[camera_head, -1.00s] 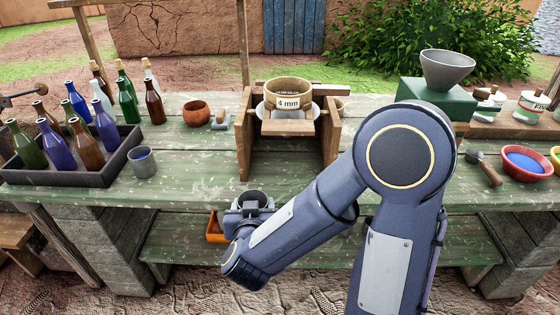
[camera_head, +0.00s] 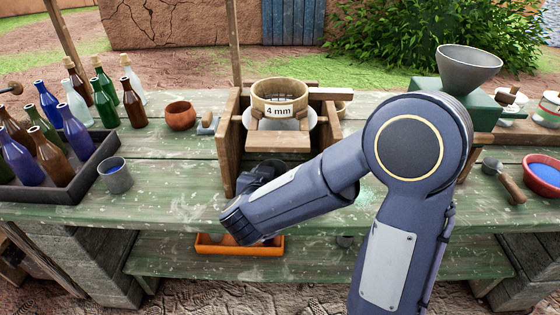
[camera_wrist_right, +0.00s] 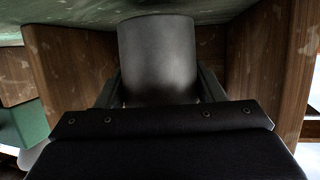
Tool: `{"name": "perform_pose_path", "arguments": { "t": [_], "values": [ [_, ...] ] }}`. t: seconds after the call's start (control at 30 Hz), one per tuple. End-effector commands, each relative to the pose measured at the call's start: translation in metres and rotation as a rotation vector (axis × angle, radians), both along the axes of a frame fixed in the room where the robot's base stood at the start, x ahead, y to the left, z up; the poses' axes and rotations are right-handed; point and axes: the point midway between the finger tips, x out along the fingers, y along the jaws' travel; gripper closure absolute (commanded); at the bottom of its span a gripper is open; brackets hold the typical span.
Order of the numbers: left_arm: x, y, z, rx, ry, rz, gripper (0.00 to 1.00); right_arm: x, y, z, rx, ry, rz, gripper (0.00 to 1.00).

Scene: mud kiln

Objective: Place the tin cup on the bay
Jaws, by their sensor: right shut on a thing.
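My right gripper (camera_head: 262,172) is at the front opening of the wooden stand with the 4 mm sieve; its fingers are mostly hidden by my forearm in the head view. In the right wrist view it is shut on a dark grey tin cup (camera_wrist_right: 158,60), which is not clear in the head view. The bay is the space between the stand's side boards (camera_head: 228,140). In the wrist view, a brown board (camera_wrist_right: 70,65) shows on each side of the cup and the green tabletop (camera_wrist_right: 70,10) runs along the picture's top. Whether the cup touches the tabletop I cannot tell.
Another grey cup (camera_head: 115,175) stands left, beside a dark crate (camera_head: 70,185) of bottles. The sieve (camera_head: 280,97) sits atop the stand. A clay bowl (camera_head: 181,116) is left of it. A grey funnel bowl (camera_head: 468,68) is at right. An orange tray (camera_head: 240,244) lies on the lower shelf.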

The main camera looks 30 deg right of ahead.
Motion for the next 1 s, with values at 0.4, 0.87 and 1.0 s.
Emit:
{"name": "perform_pose_path", "arguments": {
  "t": [0.4, 0.87, 1.0],
  "values": [
    [0.000, 0.000, -0.005, 0.000, 0.000, 0.000, 0.64, 0.036, -0.034, -0.001, 0.000, 0.000, -0.001, 0.64],
    [0.000, 0.000, -0.015, 0.000, 0.000, 0.000, 0.64, 0.057, -0.053, -0.015, 0.000, 0.000, 0.001, 0.64],
    [0.000, 0.000, -0.015, 0.000, 0.000, 0.000, 0.64, 0.057, -0.053, -0.017, 0.000, 0.000, 0.001, 0.64]
  ]
}}
